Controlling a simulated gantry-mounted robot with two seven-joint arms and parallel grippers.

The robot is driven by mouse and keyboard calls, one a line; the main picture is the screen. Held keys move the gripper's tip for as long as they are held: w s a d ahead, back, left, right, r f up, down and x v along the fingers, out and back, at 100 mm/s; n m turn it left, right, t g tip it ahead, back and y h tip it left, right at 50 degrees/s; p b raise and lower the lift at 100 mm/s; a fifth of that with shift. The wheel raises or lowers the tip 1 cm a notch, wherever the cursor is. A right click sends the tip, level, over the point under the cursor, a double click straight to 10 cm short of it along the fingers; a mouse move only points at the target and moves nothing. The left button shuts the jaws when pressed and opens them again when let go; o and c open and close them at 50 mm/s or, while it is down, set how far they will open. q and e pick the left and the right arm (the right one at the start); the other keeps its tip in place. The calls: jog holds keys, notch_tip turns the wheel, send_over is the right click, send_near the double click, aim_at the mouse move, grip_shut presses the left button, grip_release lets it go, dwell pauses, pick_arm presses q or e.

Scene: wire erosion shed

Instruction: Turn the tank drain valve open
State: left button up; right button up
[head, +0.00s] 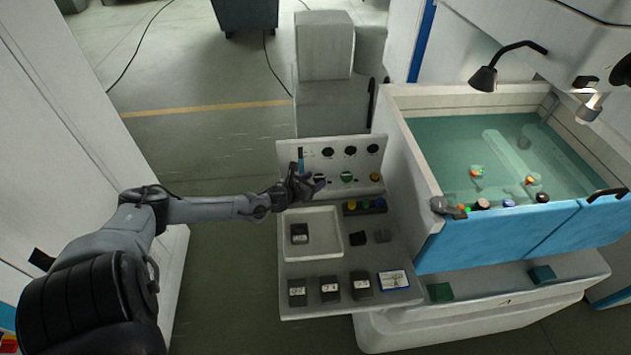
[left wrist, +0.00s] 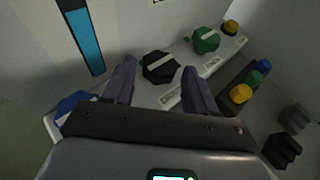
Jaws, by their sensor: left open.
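A light control panel (head: 337,163) at the back of the side shelf carries a row of round knobs. In the left wrist view a black knob (left wrist: 158,66) with a pale bar across its face sits between my finger tips, with a gap on each side. A green knob (left wrist: 204,40), an orange knob (left wrist: 230,27) and a blue knob (left wrist: 75,102) are on the same panel. I cannot read which is the tank drain valve. My left gripper (head: 310,187), also in the left wrist view (left wrist: 157,76), is open and empty. My right gripper is not in view.
A white tray (head: 337,241) with a grey block stands on the shelf, and several labelled dark blocks (head: 330,289) lie in front. A strip of coloured caps (head: 365,206) is right of my gripper. The water tank (head: 482,238) stands further right.

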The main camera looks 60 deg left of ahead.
pick_arm(q)
jog(key=shift+w+a+f, duration=0.2)
jog(key=shift+w+f, duration=0.05)
jog(key=shift+w, duration=0.35)
jog(key=shift+c, duration=0.3)
jog(key=c, duration=0.7)
